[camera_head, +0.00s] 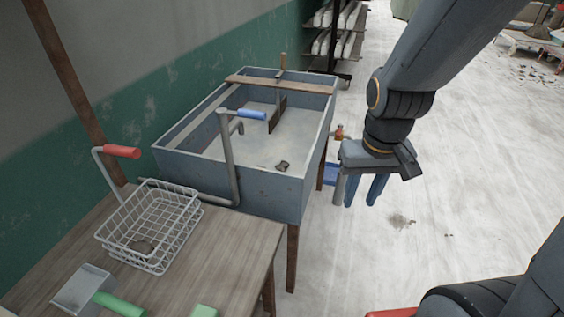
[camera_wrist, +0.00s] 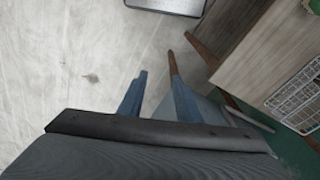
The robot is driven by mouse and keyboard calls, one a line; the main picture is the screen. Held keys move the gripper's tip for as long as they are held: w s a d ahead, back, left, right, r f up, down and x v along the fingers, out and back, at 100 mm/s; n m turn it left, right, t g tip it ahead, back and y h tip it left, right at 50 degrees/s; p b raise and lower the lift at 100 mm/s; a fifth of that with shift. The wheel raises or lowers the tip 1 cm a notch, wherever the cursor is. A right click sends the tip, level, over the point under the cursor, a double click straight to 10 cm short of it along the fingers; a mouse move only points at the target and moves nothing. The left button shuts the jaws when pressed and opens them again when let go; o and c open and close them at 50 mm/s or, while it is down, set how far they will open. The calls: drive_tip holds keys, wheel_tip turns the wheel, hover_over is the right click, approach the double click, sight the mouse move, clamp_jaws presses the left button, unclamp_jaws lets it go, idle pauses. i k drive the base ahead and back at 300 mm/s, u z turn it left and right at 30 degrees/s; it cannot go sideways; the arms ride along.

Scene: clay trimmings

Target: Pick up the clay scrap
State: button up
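A small dark grey lump (camera_head: 282,166), looking like a clay scrap, lies on the pale floor of the blue-grey trough (camera_head: 270,192), near its front right. Another brownish lump (camera_head: 142,246) lies in the white wire basket (camera_head: 160,225). A brownish patch (camera_head: 401,221) lies on the floor; I cannot tell whether it is clay or a stain. A similar spot (camera_wrist: 91,77) shows in the wrist view. My gripper (camera_head: 364,195) points down outside the trough, to its right, above the floor. Its blue fingers (camera_wrist: 158,92) are apart with nothing between them.
The trough has raised walls, a wooden bar (camera_head: 285,85) across its back and a blue-handled pipe (camera_head: 228,155) at its front left. A wooden table (camera_head: 225,245) holds the basket, a green-handled scoop (camera_head: 82,289) and a green block (camera_head: 204,311). Open floor lies to the right.

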sight(282, 167)
drive_tip(key=u, duration=0.15)
drive_tip(key=i, duration=0.25)
drive_tip(key=u, duration=0.2)
drive_tip(key=k, duration=1.2)
drive_tip(key=z, duration=1.05)
drive_tip(key=i, duration=1.35)
drive_tip(key=z, duration=0.4)
drive_tip(key=i, duration=1.25)
drive_tip(key=u, duration=1.4)
drive_tip(key=i, duration=0.9)
drive_tip(key=u, duration=0.95)
